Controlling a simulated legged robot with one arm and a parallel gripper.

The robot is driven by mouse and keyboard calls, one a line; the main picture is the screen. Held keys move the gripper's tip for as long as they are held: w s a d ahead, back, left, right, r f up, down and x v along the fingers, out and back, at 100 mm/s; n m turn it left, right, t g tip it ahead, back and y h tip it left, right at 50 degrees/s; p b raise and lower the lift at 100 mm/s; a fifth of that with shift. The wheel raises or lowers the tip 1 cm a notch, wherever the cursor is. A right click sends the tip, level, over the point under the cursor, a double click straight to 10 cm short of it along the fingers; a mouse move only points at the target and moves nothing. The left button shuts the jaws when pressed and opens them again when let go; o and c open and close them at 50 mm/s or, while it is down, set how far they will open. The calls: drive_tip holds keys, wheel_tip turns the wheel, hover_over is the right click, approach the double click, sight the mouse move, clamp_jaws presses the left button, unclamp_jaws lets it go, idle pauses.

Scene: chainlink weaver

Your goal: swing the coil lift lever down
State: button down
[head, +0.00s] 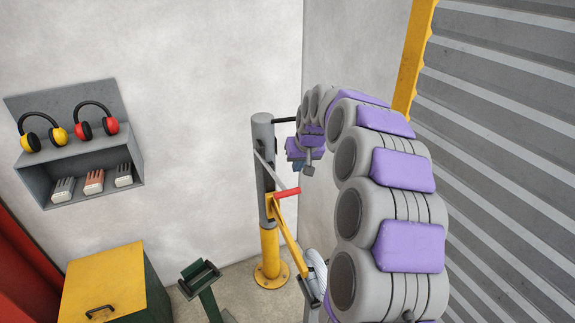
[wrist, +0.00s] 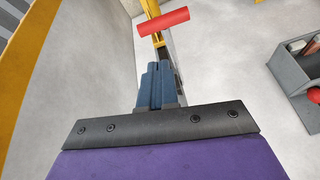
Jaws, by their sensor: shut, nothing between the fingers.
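The coil lift lever is a thin grey bar (head: 266,168) on the grey and yellow post (head: 264,215). It slopes down to the right and ends in a red grip (head: 287,192). The red grip (wrist: 164,22) also shows at the top of the wrist view, lying crosswise beyond my fingertips. My gripper (wrist: 157,75) has blue fingers, shut together and empty. In the head view my gripper (head: 298,166) is small and partly hidden by my wrist, above the red grip. I see no contact with the grip.
A yellow arm (head: 287,232) slopes from the post toward a pale coil (head: 317,272), partly hidden by my arm. A corrugated shutter (head: 500,130) is right.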

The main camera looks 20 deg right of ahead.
wheel_tip(320, 180, up, 4)
drive_tip(key=w+a+n+p, duration=0.2)
drive_tip(key=p, duration=0.1)
hover_over(286, 190)
drive_tip(key=shift+g, duration=0.3)
wheel_tip(286, 190, down, 9)
drive_tip(key=shift+w+d, duration=0.1)
drive_tip(key=shift+w, duration=0.05)
drive_tip(key=f, duration=0.1)
drive_tip(key=s+f, duration=0.1)
drive_tip(key=f, duration=0.1)
drive_tip(key=shift+p, duration=0.3)
drive_tip(key=shift+s+f+h, duration=0.25)
drive_tip(key=shift+f+h, duration=0.05)
drive_tip(key=shift+f, duration=0.35)
